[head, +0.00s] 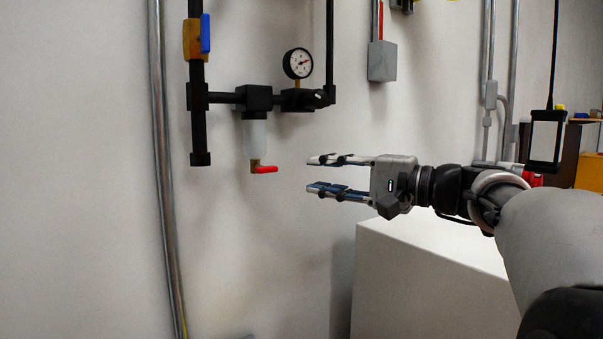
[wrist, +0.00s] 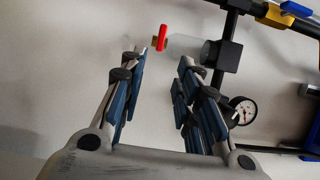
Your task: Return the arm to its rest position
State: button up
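My gripper (head: 322,175) is open and empty in the head view, stretched out to the left with its two fingers apart. In the wrist view its fingers (wrist: 163,62) are also spread, with only the pale wall between them. A small red valve handle (head: 265,169) under a filter bowl (head: 255,138) is a short way left of the fingertips, apart from them. In the wrist view the red handle (wrist: 160,37) shows beyond the fingertips. My arm comes in from the right of the head view.
Black pipework (head: 197,110) with a pressure gauge (head: 298,63) and a blue-handled valve (head: 204,33) is on the wall. A conduit (head: 163,160) runs down at left. A white box-shaped block (head: 420,270) stands below my gripper. A grey box (head: 382,61) is on the wall above.

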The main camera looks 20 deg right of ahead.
jog(key=shift+v, duration=0.8)
jog(key=shift+f, duration=0.1)
